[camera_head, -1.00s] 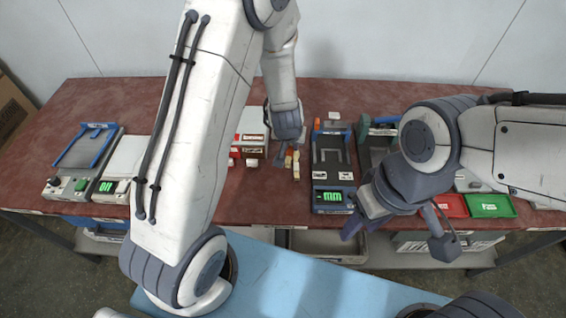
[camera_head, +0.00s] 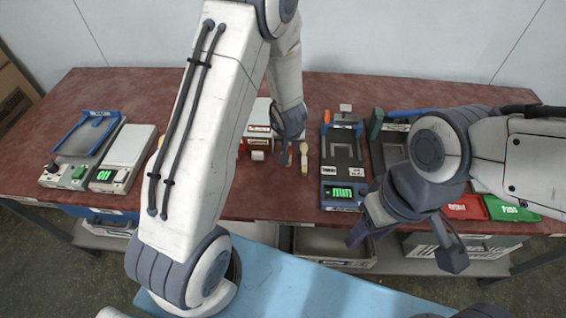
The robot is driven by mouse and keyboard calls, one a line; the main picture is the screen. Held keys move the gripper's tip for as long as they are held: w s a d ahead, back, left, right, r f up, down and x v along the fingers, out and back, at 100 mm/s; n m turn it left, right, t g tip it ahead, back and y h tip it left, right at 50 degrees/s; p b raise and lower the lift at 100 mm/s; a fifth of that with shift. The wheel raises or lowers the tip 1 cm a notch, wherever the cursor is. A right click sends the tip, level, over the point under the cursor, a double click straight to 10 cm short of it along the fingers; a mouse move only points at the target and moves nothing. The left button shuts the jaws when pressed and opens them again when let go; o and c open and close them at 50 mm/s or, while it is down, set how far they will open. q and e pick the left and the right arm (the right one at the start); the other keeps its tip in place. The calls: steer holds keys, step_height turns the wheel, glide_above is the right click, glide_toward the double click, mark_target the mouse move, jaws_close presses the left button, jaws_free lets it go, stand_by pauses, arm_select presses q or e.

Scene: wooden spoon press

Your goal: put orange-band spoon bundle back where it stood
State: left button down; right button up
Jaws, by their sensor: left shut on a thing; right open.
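My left gripper (camera_head: 285,154) is low over the bench, just left of the middle. It is shut on a small orange-brown thing (camera_head: 290,157), which looks like the orange-band spoon bundle. Its fingers and the wrist hide most of the bundle, so I cannot tell whether it touches the bench. A pale spoon-shaped piece (camera_head: 304,159) stands just to its right, apart from the fingers. My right gripper (camera_head: 362,222) is open and empty at the front edge of the bench, in front of the blue press.
The blue press (camera_head: 342,196) with a green display stands right of the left gripper. White-and-red boxes (camera_head: 258,131) are close behind and left. A red tray (camera_head: 464,207) and a green tray (camera_head: 511,209) are at right. A scale (camera_head: 122,158) is at left.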

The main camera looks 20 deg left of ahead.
arm_select(q)
steer(key=shift+a+f+b, duration=0.3)
steer(key=shift+a+f, duration=0.35)
steer(key=shift+a, duration=0.3)
steer(key=shift+a+f, duration=0.1)
step_height(320, 180, down, 4)
steer(key=b, duration=0.3)
steer(key=shift+r, duration=0.2)
arm_select(e)
step_height(320, 180, down, 5)
steer(key=shift+r, duration=0.1)
arm_select(q)
steer(key=shift+f, duration=0.15)
steer(key=c, duration=0.8)
jaws_free()
steer(key=shift+c, duration=0.2)
